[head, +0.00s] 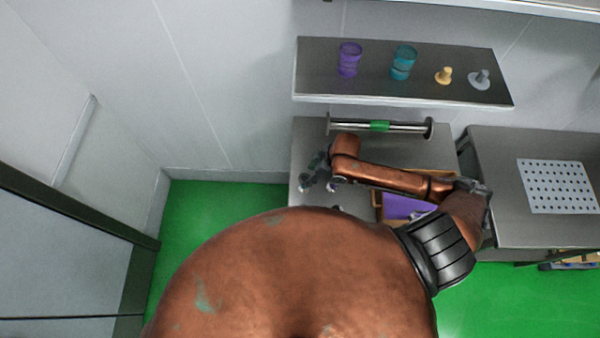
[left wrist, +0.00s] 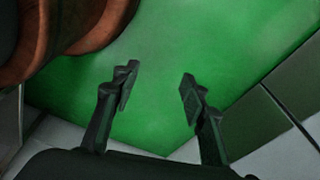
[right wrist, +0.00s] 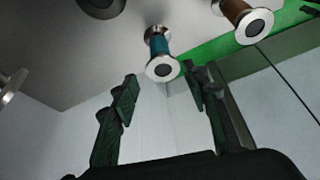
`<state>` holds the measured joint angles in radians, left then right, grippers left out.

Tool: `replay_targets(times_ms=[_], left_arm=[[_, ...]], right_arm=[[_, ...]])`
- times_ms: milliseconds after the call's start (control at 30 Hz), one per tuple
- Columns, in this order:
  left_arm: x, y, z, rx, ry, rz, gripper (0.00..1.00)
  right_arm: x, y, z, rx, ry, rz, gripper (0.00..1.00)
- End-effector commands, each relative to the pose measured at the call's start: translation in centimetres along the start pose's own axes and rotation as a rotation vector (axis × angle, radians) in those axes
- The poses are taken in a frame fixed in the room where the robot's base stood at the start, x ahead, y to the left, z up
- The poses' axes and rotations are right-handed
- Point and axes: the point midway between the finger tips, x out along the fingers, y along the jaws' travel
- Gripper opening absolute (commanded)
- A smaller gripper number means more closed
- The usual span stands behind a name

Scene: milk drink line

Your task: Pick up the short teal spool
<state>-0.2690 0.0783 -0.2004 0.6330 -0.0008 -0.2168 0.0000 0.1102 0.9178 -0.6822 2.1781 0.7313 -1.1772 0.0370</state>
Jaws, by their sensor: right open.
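The short teal spool (right wrist: 159,46) shows in the right wrist view, with silver end discs, one facing the camera. It stands beyond the fingertips of my right gripper (right wrist: 160,92) and appears between them in the picture. That gripper is open and not closed on it. In the head view my right gripper (head: 317,176) is low over the left part of the steel table (head: 305,140); I cannot make out the teal spool there. My left gripper (left wrist: 157,92) shows in the left wrist view, open and empty above green floor.
A brown spool (right wrist: 242,14) stands right of the teal one. The shelf (head: 375,88) above holds purple (head: 348,60) and teal (head: 403,63) containers. A purple-lined bin (head: 400,208) lies under my right arm.

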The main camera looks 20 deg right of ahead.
Motion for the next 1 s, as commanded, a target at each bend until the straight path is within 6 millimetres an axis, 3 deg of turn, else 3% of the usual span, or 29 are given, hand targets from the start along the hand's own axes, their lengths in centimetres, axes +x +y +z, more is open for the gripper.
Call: replay_targets(times_ms=[200, 333, 467, 600, 667, 800, 1000], left_arm=[[-0.7, 0.4, 5.6, -0.013, -0.069, 0.003, 0.40], [-1.0, 0.3, 7.4, -0.017, -0.090, 0.002, 0.40], [-0.8, 0.1, 5.8, -0.012, -0.072, -0.001, 0.40], [-0.8, -0.2, 2.5, -0.006, -0.030, -0.003, 0.40], [-0.8, -0.2, 1.8, -0.005, -0.020, -0.002, 0.40], [-0.8, -0.1, 2.1, -0.006, -0.025, -0.001, 0.40], [-0.9, 0.2, 3.7, -0.010, -0.045, 0.001, 0.40]], right_arm=[[3.7, 0.2, -0.2, 0.001, -0.002, -0.002, 0.42], [5.0, 0.2, -0.2, -0.002, -0.001, -0.002, 0.42], [5.8, 0.1, -0.2, -0.001, -0.002, -0.003, 0.42], [8.0, 0.1, -0.2, 0.000, -0.002, -0.004, 0.42], [8.9, 0.1, -0.2, -0.002, -0.003, -0.004, 0.42], [10.7, 0.1, -0.3, -0.003, -0.002, -0.002, 0.42], [11.3, 0.1, -0.2, -0.005, -0.002, -0.002, 0.42]])
